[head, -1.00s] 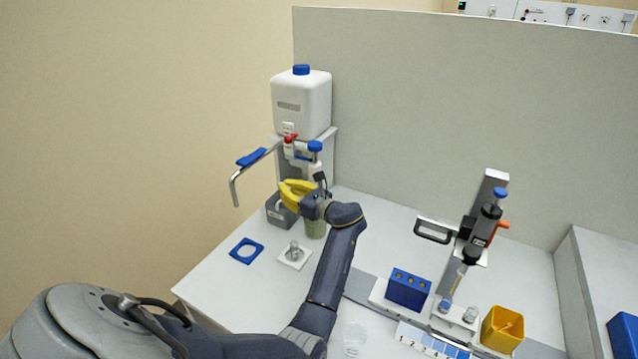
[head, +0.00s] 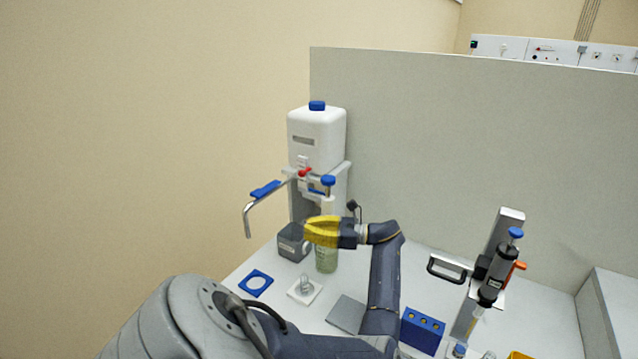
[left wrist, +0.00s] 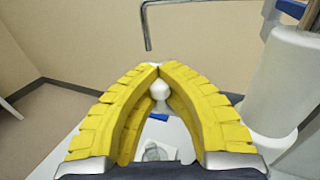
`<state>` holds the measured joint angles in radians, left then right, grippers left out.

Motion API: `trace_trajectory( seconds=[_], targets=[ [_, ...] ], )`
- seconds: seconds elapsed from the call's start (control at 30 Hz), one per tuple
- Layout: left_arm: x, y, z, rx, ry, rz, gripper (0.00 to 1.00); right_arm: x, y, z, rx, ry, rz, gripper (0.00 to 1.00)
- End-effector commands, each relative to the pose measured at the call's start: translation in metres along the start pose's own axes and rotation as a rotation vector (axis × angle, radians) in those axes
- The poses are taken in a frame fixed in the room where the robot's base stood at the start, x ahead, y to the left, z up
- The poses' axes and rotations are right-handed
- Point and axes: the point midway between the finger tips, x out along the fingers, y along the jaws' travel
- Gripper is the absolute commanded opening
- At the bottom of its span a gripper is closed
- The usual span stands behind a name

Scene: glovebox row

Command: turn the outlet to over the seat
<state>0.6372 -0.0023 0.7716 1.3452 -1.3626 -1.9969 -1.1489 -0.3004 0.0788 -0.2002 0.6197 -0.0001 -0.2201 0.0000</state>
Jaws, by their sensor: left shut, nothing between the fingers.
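The outlet is a bent metal tube (head: 247,215) with a blue lever (head: 265,189). It reaches out to the left from the white bottle's stand, its tip pointing down. The tube's lower end (left wrist: 148,35) shows at the top of the left wrist view. My left gripper (head: 308,232) has yellow fingers, shut and empty, right of and apart from the tube. In the left wrist view its fingertips (left wrist: 159,67) meet. My right gripper is not in view.
The white bottle (head: 317,140) stands above a grey box (head: 293,242). A greenish jar (head: 326,258) is just below my left gripper. A blue block (head: 422,331) and a dispenser on a stand (head: 494,275) are to the right. A grey partition (head: 450,150) closes the back.

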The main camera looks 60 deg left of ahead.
Motion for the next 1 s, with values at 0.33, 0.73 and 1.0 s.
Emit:
trace_trajectory(
  seconds=[0.33,0.73,1.0],
  targets=[
    [-0.0047,-0.0003,0.0092,-0.01,-0.008,0.008,0.0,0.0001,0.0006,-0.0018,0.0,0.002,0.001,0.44],
    [-0.0034,0.0002,0.0067,-0.005,-0.007,0.008,0.34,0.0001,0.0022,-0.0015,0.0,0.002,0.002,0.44],
    [-0.0025,0.0004,0.0047,-0.003,-0.005,0.008,0.4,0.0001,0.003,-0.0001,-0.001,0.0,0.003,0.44]
  ],
)
